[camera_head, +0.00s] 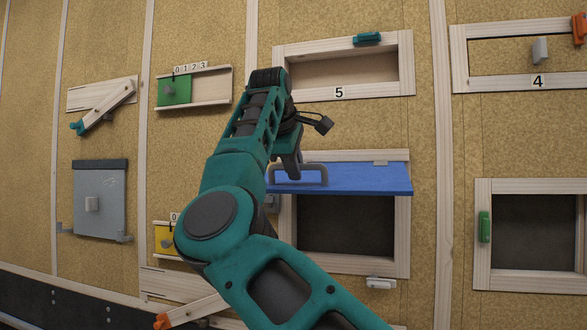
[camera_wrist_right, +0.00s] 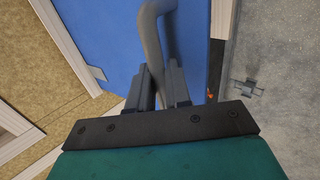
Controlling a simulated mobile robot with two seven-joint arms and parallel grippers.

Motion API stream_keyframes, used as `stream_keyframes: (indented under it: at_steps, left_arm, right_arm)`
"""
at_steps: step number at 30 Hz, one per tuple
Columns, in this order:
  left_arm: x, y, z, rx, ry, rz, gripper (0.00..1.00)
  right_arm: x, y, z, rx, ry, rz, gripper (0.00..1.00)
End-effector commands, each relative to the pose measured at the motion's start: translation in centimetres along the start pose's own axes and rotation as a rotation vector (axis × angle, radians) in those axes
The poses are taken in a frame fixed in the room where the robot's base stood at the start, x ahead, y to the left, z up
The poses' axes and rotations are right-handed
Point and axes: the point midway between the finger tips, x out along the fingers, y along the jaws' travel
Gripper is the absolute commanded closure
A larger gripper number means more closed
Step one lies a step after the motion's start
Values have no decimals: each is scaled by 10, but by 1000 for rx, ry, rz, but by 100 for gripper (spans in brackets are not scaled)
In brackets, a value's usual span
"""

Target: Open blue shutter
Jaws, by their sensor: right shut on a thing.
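The blue shutter (camera_head: 365,178) is hinged along the top of its wooden frame in the head view. It is swung up and outward, with the dark opening (camera_head: 345,225) showing below it. My right gripper (camera_head: 288,172) is at the shutter's left part, shut on its grey handle (camera_head: 318,168). In the right wrist view, the gripper's fingers (camera_wrist_right: 172,88) close around the grey handle (camera_wrist_right: 152,35), against the blue face of the shutter (camera_wrist_right: 105,40). My left gripper is not in view.
A frame marked 5 (camera_head: 290,92) with a teal handle is above the shutter. A frame with a green handle (camera_head: 484,226) is at the right. Green (camera_head: 180,92) and yellow (camera_head: 163,240) sliders and a grey panel (camera_head: 98,220) are at the left. A white latch (camera_head: 380,283) is below the opening.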

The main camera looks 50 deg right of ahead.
Motion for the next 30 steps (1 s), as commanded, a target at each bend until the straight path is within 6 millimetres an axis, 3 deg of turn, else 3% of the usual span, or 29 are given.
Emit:
stream_keyframes:
  at_steps: [10, 11, 16, 30]
  left_arm:
    - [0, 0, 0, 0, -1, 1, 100]
    - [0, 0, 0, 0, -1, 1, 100]
    - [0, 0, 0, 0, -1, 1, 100]
    - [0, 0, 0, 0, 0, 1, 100]
  right_arm:
    - [1, 3, 2, 7, -2, 8, 100]
    - [1, 3, 2, 7, -2, 8, 80]
    - [1, 2, 2, 5, -2, 7, 64]
    - [-4, 1, 1, 2, -1, 5, 63]
